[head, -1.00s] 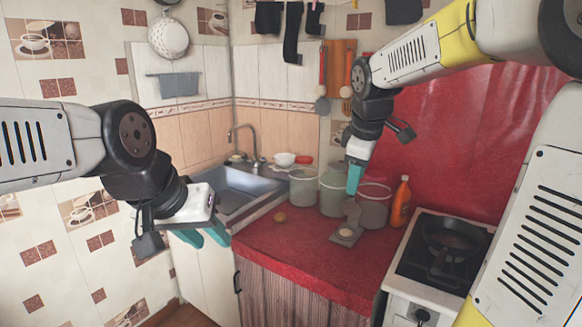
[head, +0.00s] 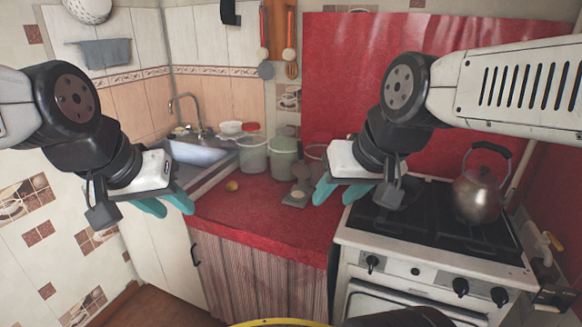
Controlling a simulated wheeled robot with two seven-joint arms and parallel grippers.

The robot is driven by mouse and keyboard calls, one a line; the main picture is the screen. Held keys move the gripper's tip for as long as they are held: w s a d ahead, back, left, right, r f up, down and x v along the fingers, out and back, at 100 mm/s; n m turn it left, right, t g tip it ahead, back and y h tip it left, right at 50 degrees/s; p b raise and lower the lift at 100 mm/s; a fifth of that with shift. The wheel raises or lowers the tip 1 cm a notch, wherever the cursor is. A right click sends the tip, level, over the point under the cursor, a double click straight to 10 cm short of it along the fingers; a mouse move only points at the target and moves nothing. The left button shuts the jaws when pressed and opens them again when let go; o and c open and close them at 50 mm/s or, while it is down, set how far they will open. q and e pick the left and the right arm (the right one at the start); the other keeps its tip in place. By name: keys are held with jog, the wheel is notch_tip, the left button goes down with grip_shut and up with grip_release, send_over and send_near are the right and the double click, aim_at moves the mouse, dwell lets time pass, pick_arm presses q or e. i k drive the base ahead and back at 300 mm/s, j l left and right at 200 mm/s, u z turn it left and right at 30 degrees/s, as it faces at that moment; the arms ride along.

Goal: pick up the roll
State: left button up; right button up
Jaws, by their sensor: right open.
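A small rounded yellow-brown item (head: 232,186), which looks like the roll, lies on the red counter (head: 262,216) near the sink edge. It is too small to make out in detail. My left gripper (head: 164,203) is open and empty, to the left of the roll and apart from it. My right gripper (head: 340,192) is open and empty, to the right of the roll, in front of the counter's right end and the stove.
Pots (head: 284,156) and a small grey scale-like object (head: 295,198) stand behind and right of the roll. The sink (head: 198,152) is at the back left. The stove (head: 440,236) with a kettle (head: 481,190) stands at the right. The counter's front part is clear.

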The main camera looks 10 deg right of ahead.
aim_at(296, 194)
jog(key=z, duration=1.15)
jog(key=i+j+u, duration=0.1)
jog(key=i+j, duration=0.15)
jog(key=i+j+u, duration=0.1)
jog(key=i, duration=0.3)
jog(key=j, duration=0.1)
